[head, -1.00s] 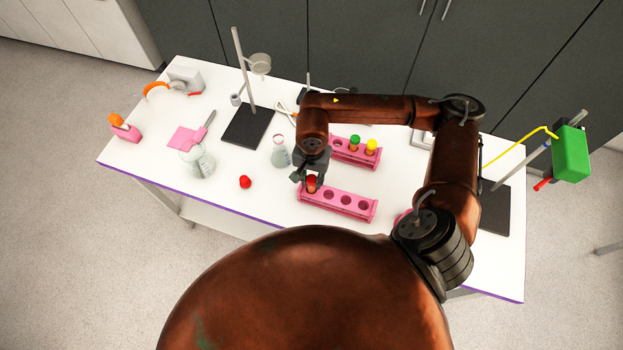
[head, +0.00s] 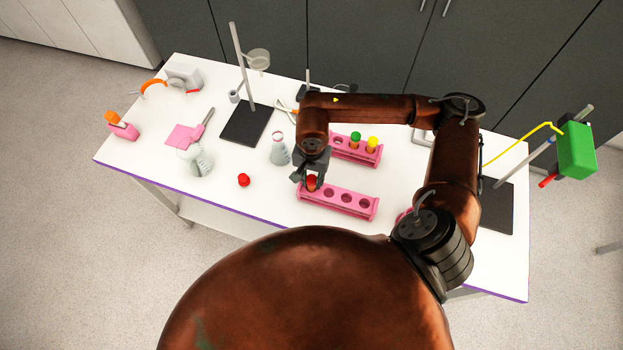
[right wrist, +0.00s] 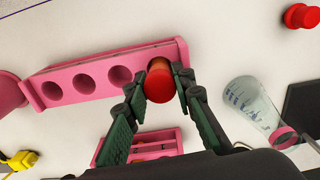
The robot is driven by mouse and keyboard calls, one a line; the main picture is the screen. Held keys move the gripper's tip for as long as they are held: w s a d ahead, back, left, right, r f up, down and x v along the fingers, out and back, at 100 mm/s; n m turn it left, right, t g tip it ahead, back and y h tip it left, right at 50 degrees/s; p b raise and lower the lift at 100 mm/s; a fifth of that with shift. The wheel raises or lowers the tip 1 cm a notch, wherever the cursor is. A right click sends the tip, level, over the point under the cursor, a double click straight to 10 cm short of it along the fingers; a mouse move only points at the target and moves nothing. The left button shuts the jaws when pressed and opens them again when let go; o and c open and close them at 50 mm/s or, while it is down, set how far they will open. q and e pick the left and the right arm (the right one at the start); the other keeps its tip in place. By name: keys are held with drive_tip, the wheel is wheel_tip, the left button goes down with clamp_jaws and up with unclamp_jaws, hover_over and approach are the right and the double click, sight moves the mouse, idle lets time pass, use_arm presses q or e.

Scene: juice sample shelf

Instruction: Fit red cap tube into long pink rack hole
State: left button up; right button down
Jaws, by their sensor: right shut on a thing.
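The red cap tube (head: 311,183) is at the left end of the long pink rack (head: 345,204) in the head view. My right gripper (head: 308,177) is shut on it from above. In the right wrist view the red cap (right wrist: 159,82) sits between the two green-grey fingers (right wrist: 160,92), over the end of the long pink rack (right wrist: 50,106). Several other holes of that rack show empty. My left gripper is not in view.
A second pink rack (head: 343,153) behind holds a green cap tube (head: 355,137) and a yellow cap tube (head: 372,145). A flask (head: 279,150) stands just left of my right gripper. A loose red thing (head: 243,180) lies on the open table to the left.

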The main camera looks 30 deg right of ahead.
drive_tip(key=c, duration=1.6)
unclamp_jaws()
wheel_tip(320, 180, up, 12)
drive_tip(key=shift+r, duration=0.1)
